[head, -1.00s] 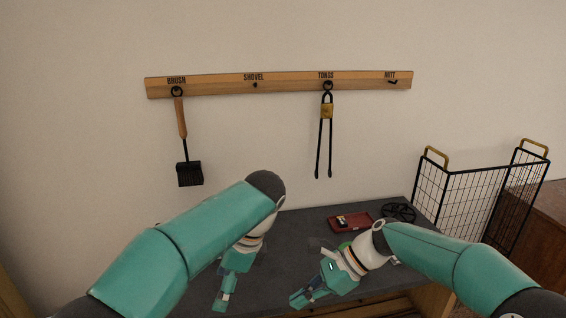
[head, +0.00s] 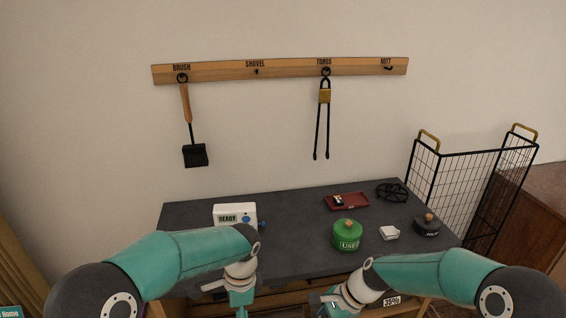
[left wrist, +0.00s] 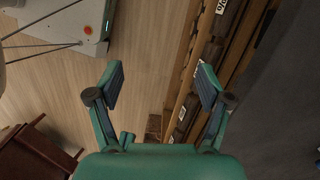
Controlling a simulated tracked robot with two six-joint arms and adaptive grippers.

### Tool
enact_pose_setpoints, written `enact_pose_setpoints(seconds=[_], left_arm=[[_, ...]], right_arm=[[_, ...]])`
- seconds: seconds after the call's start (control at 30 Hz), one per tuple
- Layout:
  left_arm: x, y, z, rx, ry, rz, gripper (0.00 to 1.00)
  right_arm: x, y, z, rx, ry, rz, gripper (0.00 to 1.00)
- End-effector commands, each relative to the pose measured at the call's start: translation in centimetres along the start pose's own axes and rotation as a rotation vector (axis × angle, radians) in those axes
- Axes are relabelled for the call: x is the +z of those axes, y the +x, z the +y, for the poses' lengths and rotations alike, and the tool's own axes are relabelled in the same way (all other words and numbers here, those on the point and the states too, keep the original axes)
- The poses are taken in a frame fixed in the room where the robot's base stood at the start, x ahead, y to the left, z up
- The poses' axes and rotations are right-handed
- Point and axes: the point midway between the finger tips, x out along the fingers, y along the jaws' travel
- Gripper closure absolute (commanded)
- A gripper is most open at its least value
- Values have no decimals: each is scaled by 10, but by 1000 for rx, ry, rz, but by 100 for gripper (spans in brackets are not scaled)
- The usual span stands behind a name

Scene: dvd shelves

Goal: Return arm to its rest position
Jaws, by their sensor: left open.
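My left arm reaches in from the left, low in the head view, with its gripper (head: 240,300) pointing down at the bottom edge, in front of the table. In the left wrist view the left gripper (left wrist: 160,87) is open, with nothing between its fingers. My right arm comes in from the right. Its gripper (head: 332,300) is mostly hidden and cut off at the bottom edge, so its jaws cannot be made out.
The dark table (head: 295,235) carries a READY box (head: 234,215), green canister (head: 347,235), red tray (head: 347,201), white block (head: 390,232) and dark pot (head: 427,224). A wire basket (head: 470,180) stands right. A wooden-handled tool (head: 188,125) and tongs (head: 323,120) hang from the rail (head: 290,70).

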Motion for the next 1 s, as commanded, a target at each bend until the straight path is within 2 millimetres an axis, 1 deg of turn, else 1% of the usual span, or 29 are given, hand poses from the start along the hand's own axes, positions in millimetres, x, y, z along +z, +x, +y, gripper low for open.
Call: enact_pose_setpoints(seconds=[0.03, 0.07, 0.1, 0.17, 0.2, 0.27, 0.3, 0.37, 0.4, 0.5, 0.53, 0.6, 0.73, 0.83, 1.0], left_arm=[[2, 15, 9, 34, -47, 31, 21], [2, 27, 14, 51, -84, 57, 21], [2, 43, 24, 80, -142, 93, 21], [2, 68, 41, 127, -253, 155, 21], [4, 82, 54, 160, -339, 194, 21], [8, 102, 76, 207, -475, 247, 21], [11, 112, 90, 237, -573, 277, 21], [18, 124, 111, 277, -726, 315, 21], [24, 130, 125, 298, -825, 334, 21], [39, 139, 154, 335, -1052, 362, 21], [43, 140, 161, 340, -1109, 368, 21], [54, 142, 175, 349, -1226, 374, 21], [66, 143, 190, 349, -1357, 379, 21], [69, 144, 193, 346, -1391, 381, 21], [69, 144, 192, 345, -1393, 382, 21]], right_arm=[[-6, 6, 14, 15, -38, 25, 100], [-12, 11, 23, 22, -71, 45, 100], [-19, 18, 36, 33, -121, 71, 100], [-29, 28, 60, 54, -212, 112, 100], [-35, 35, 77, 68, -280, 138, 100], [-41, 42, 102, 92, -389, 170, 100], [-43, 46, 119, 106, -463, 187, 100], [-43, 50, 143, 126, -577, 207, 100], [-42, 51, 159, 137, -649, 216, 100], [-35, 52, 190, 155, -812, 229, 100], [-32, 51, 198, 158, -856, 230, 100], [-26, 50, 212, 160, -940, 234, 100], [-19, 49, 226, 159, -1035, 236, 100], [-17, 49, 230, 157, -1061, 238, 100], [-17, 50, 230, 157, -1064, 239, 100]])
